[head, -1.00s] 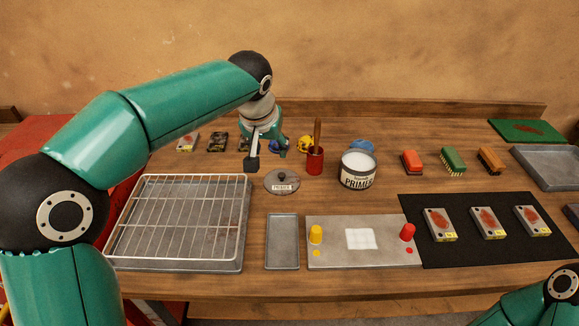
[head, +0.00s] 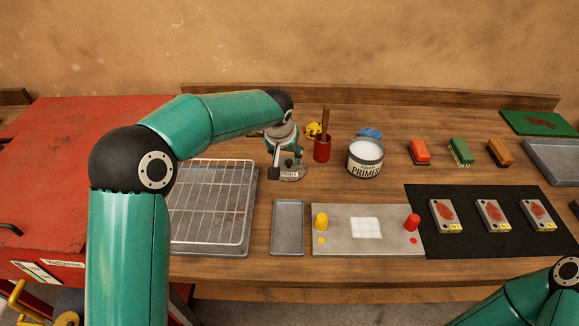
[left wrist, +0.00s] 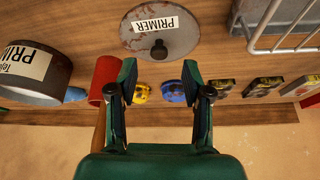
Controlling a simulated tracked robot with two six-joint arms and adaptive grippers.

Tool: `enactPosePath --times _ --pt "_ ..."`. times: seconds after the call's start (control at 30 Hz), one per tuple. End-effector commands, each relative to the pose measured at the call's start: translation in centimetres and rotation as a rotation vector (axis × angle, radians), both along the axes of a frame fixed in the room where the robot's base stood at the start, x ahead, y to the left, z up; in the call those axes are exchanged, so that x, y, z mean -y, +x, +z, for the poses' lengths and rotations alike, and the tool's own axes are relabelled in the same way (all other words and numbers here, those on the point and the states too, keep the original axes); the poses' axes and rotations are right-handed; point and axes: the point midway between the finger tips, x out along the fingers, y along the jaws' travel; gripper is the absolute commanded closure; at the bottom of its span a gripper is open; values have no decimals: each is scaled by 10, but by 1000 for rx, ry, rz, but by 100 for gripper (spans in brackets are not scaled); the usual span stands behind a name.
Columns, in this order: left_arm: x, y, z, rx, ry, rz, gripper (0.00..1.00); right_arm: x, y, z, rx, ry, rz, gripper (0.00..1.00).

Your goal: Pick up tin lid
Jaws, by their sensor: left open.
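The tin lid (head: 291,174) is a round grey metal disc with a dark knob and a PRIMER label, lying on the bench. It also shows in the left wrist view (left wrist: 185,40), straight beyond the fingertips. My left gripper (head: 287,166) is over the lid in the head view and partly hides it. In the left wrist view the left gripper (left wrist: 158,72) is open, with its two fingers apart and nothing between them; the knob appears just past the fingertips. Only part of my right arm shows at the lower right of the head view; its gripper is out of frame.
The open primer tin (head: 364,158) and a red pot (head: 322,148) with a wooden handle stand right of the lid. A wire rack on a tray (head: 254,222) lies to the left. A small grey tray (head: 288,228) and a plate with yellow and red knobs (head: 335,238) lie in front.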

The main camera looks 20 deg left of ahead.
Motion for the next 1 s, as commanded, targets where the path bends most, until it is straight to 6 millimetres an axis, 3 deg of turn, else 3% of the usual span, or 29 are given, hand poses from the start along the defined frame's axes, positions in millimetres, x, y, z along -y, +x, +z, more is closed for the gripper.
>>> enactPosePath --times 0.3,0.57,0.87,1.0 --pt "-1 17 -36 -3 0 2 51 0 0 14 0 0 0 0" --pt "-1 18 -38 -1 0 2 51 0 0 14 0 0 0 0" --pt "-2 18 -38 -1 0 3 100 0 0 14 0 0 0 0" --pt "-2 18 -38 -1 -1 4 100 0 0 14 0 0 0 0"
